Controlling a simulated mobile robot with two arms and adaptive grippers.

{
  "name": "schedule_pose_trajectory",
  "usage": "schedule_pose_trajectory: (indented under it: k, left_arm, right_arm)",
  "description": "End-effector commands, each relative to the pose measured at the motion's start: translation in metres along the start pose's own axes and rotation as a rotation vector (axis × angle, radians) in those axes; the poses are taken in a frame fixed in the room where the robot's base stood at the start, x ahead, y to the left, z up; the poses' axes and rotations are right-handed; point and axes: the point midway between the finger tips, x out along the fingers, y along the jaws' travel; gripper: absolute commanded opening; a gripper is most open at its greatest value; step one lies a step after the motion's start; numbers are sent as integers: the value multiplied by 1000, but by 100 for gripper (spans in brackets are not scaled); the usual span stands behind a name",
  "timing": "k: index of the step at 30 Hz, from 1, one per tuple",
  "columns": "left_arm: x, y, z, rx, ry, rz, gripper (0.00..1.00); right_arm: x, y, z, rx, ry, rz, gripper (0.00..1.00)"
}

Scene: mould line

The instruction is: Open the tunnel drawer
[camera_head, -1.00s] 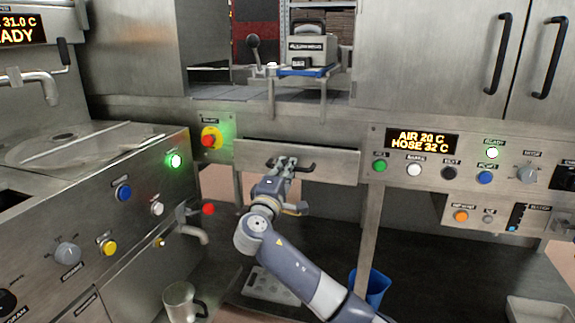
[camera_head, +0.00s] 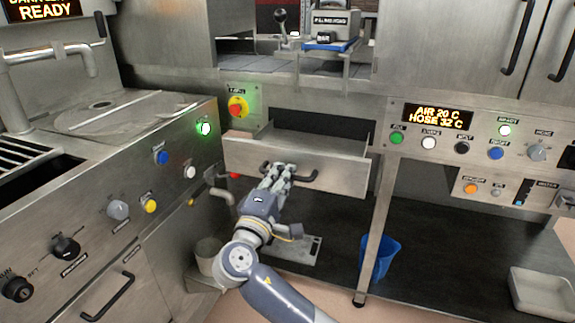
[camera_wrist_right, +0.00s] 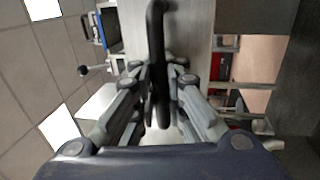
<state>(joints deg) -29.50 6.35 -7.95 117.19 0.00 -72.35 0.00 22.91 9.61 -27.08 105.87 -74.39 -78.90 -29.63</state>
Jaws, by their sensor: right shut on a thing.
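The tunnel drawer (camera_head: 335,166) is a steel drawer under the tunnel opening in the middle of the head view. My right gripper (camera_head: 277,172) is at the drawer front, shut on the dark bar handle (camera_head: 306,178). In the right wrist view the handle (camera_wrist_right: 156,40) runs between the two fingers of the gripper (camera_wrist_right: 160,105). The gripper hides the middle of the handle in the head view. My left gripper is not in view.
A control panel with a display (camera_head: 438,116) is to the right of the drawer. A red and yellow stop button (camera_head: 238,107) is to its left. Below are a blue bin (camera_head: 380,258) and a grey tray (camera_head: 541,292). A cabinet with knobs stands at left.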

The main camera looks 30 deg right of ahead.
Motion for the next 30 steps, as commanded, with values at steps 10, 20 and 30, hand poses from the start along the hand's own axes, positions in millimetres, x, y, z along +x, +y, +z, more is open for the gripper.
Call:
schedule_pose_trajectory:
  k: [10, 20, 30]
  left_arm:
    - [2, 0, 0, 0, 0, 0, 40]
    - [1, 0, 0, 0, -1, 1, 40]
    - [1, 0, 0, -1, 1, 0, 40]
  right_arm:
    - [-3, -2, -1, -2, 2, -5, 0]
    - [-2, -1, 0, -1, 1, -3, 31]
    - [-22, -2, -1, 1, 4, -5, 31]
